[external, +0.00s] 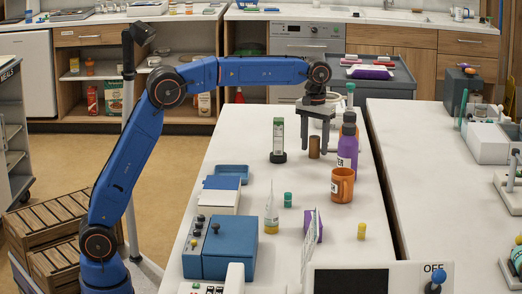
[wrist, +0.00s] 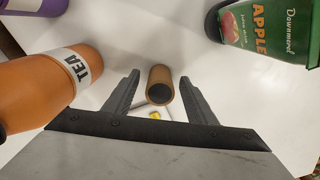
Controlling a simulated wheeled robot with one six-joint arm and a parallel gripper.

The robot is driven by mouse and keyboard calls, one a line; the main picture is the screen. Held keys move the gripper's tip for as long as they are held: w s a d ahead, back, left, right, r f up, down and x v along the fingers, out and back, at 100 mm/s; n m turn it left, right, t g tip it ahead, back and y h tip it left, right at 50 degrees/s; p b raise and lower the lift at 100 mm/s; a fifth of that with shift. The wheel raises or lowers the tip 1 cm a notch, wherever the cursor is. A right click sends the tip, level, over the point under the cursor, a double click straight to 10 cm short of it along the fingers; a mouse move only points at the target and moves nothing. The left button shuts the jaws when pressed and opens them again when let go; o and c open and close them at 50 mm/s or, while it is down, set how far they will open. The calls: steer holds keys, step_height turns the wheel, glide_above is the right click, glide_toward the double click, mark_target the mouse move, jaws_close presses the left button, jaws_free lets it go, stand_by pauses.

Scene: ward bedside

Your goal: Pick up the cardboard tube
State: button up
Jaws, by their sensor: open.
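The cardboard tube (external: 314,153) is a short brown cylinder standing upright on the white table. My gripper (external: 314,146) is above it, pointing down, with its two fingers apart on the left and right of the tube. In the wrist view, the tube (wrist: 161,88) shows its round open end between the spread fingers of my gripper (wrist: 160,77). A gap shows on each side, and neither finger appears to touch it. The lower part of the tube is partly out of sight in the wrist view.
A dark-based container (external: 278,156) stands left. Table between is clear.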

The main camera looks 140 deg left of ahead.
steer(key=c, duration=1.1)
steer(key=shift+r, duration=0.1)
